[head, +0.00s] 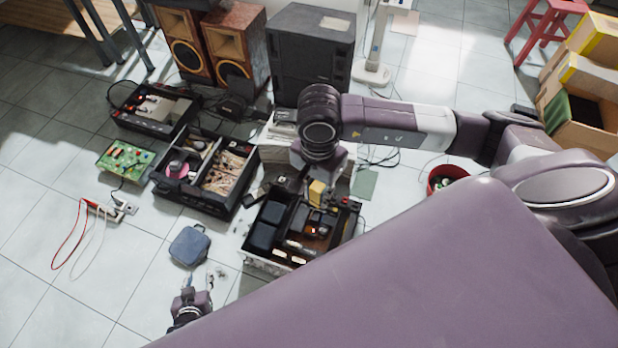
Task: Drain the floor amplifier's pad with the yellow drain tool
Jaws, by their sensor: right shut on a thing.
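The floor amplifier (247,262) is an open dark chassis on the tiles at the middle, with dark blocks, boards and small red lights inside. My right arm reaches over it from the right. Its gripper (312,180) points down above the amplifier's far part, shut on the yellow drain tool (317,193). The wrist hides part of the hold. I cannot tell whether the tool's tip touches anything, and the pad is too small to make out. My left gripper (196,279) is low at the bottom, left of the amplifier, with its fingers apart and empty.
A blue-grey pouch (189,246) lies beyond my left gripper. A divided parts case (212,203), a green circuit board (125,159) and a meter with leads (110,212) lie left. Speakers (237,45) stand behind. A red bin (437,183) is right. Bare tiles lie front left.

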